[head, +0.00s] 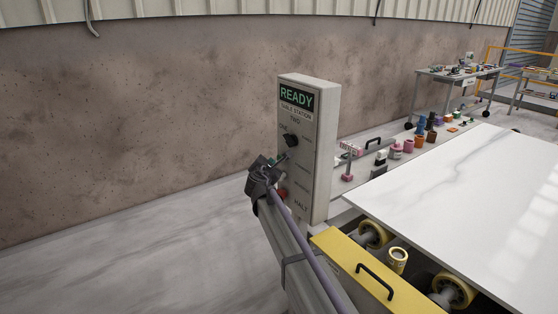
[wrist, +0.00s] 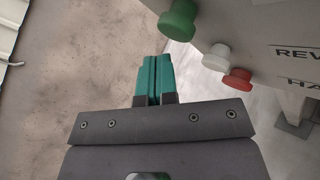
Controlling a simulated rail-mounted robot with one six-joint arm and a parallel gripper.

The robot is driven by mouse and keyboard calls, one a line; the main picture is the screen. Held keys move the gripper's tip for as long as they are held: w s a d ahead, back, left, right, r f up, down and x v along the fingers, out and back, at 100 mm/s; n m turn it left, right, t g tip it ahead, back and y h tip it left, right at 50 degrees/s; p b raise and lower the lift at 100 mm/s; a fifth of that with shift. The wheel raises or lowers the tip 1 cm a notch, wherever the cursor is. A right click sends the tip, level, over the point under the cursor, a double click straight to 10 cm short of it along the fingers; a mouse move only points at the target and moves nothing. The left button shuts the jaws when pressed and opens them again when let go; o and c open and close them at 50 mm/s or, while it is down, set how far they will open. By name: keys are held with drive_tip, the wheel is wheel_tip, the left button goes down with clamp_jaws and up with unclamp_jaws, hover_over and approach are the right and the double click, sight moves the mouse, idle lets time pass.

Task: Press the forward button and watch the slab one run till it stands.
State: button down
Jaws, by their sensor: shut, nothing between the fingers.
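The control box (head: 321,150) stands upright left of the slab, with a green READY sign (head: 296,96) and a black selector knob (head: 291,140). My gripper (head: 280,159) is shut and empty in front of its buttons, partly hiding them. In the wrist view the teal fingers (wrist: 154,62) are together, left of a green button (wrist: 179,20) and apart from it in the picture. A white button (wrist: 216,57) and a red button (wrist: 238,79) follow; the green button's label is out of view. The white veined slab (head: 450,200) lies flat at the right.
Yellow-hubbed rollers (head: 372,234) and a yellow cover with a black handle (head: 366,273) are at the slab's near end. Several small pots and tools line a ledge (head: 372,165) behind it. The floor (head: 130,255) left of the box is clear.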

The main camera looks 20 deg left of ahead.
drive_tip(key=shift+w+d, duration=0.25)
drive_tip(key=shift+w, duration=0.1)
drive_tip(key=shift+w+d, duration=0.35)
drive_tip(key=shift+w, duration=0.1)
idle(0.8)
drive_tip(key=shift+s, duration=0.1)
drive_tip(key=shift+s+a, duration=0.6)
drive_tip(key=shift+s, duration=0.05)
drive_tip(key=shift+s+a, duration=0.8)
drive_tip(key=shift+s, duration=0.2)
drive_tip(key=shift+s+a, duration=0.75)
drive_tip(key=shift+s, duration=0.25)
